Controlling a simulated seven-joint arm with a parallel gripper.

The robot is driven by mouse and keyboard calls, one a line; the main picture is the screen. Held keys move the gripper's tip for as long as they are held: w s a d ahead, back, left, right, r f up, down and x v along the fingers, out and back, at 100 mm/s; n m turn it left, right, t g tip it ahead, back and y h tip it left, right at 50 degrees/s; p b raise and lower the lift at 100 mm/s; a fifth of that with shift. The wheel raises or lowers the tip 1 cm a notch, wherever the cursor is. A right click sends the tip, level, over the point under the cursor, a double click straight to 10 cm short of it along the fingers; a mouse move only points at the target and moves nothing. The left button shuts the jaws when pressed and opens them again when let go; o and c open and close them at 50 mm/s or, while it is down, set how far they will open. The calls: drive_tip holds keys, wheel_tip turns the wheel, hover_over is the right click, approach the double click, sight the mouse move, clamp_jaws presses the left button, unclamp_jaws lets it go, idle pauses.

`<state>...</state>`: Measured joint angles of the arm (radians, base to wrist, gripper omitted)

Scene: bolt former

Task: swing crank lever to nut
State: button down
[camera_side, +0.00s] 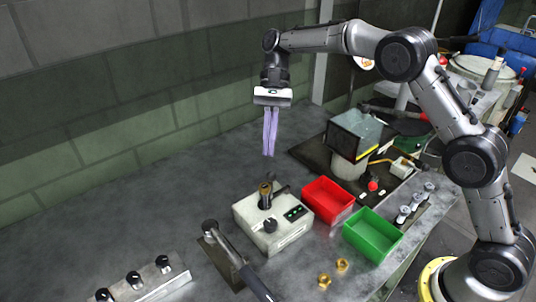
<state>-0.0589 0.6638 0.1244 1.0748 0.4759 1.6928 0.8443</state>
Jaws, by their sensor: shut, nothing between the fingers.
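My gripper (269,154) hangs pointing down in the upper middle, its two long pale purple fingers together with nothing between them. It is above and apart from a white machine box (262,236), whose dark post (265,203) carries a brass-coloured piece (264,188). A lever (240,265) with a dark rounded end lies on a dark base plate at the front, left of the box; it looks like the crank lever. Its near end runs towards the bottom edge. Two loose brass nuts (324,281) (342,265) lie on the table at the front right, apart from my gripper.
A red bin (328,205) and a green bin (374,236) stand right of the box. A screen (355,133) stands behind them, near a red button (372,186). A strip with black knobs (134,278) sits front left. The left table area is clear.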

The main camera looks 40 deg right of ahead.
drive_tip(key=v, duration=0.4)
drive_tip(key=shift+w+d+r, duration=0.1)
drive_tip(key=shift+d+r, duration=0.05)
drive_tip(key=shift+r, duration=0.05)
